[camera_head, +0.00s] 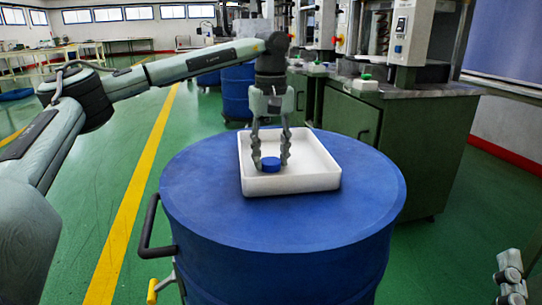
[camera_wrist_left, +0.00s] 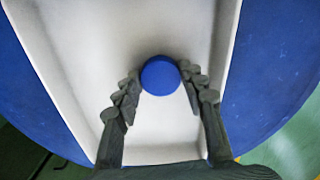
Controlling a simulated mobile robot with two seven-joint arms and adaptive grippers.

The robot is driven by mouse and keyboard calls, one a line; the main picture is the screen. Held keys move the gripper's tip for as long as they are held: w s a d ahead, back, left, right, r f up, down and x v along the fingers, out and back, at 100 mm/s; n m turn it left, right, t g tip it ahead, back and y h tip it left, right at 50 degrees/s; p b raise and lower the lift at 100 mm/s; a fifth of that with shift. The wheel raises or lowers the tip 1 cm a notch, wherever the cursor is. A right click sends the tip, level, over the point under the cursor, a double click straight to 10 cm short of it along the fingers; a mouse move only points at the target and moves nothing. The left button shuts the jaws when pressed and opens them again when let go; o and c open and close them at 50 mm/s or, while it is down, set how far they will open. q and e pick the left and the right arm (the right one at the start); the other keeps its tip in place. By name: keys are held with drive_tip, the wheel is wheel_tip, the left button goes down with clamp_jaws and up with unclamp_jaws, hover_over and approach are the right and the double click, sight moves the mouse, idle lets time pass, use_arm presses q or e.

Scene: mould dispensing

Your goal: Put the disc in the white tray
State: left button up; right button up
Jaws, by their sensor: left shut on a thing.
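The blue disc (camera_head: 271,163) is between the fingertips of my left gripper (camera_head: 271,160), inside the outline of the white tray (camera_head: 318,182). In the left wrist view, the disc (camera_wrist_left: 160,75) sits at the tips of my left gripper (camera_wrist_left: 160,82), with the tray's pale floor (camera_wrist_left: 150,125) below. The fingers are shut on the disc's sides. I cannot tell whether the disc touches the tray floor. Grey jointed parts at the lower right edge appear to be my right gripper (camera_head: 510,278), cut off by the frame.
The tray stands on a blue drum (camera_head: 215,200) with free top around it. A black handle (camera_head: 150,230) sticks out at the drum's left. Green cabinets (camera_head: 350,125) and machines stand behind to the right. Open green floor (camera_head: 100,160) lies to the left.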

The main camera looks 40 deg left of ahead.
sight(271, 161)
use_arm(q)
drive_tip(key=o, duration=1.1)
wheel_tip(271, 161, up, 6)
drive_tip(key=shift+p, duration=0.6)
wheel_tip(271, 161, up, 6)
drive_tip(key=shift+r+p, duration=0.1)
drive_tip(key=shift+p, duration=0.35)
use_arm(e)
wheel_tip(271, 161, down, 7)
drive_tip(key=w+g+h, duration=0.1)
drive_tip(key=w+g, duration=0.1)
drive_tip(key=g, duration=0.2)
drive_tip(key=shift+d+h, duration=0.3)
drive_tip(key=shift+h, duration=0.1)
use_arm(q)
drive_tip(key=shift+d, duration=0.1)
use_arm(e)
drive_tip(key=shift+f, duration=0.1)
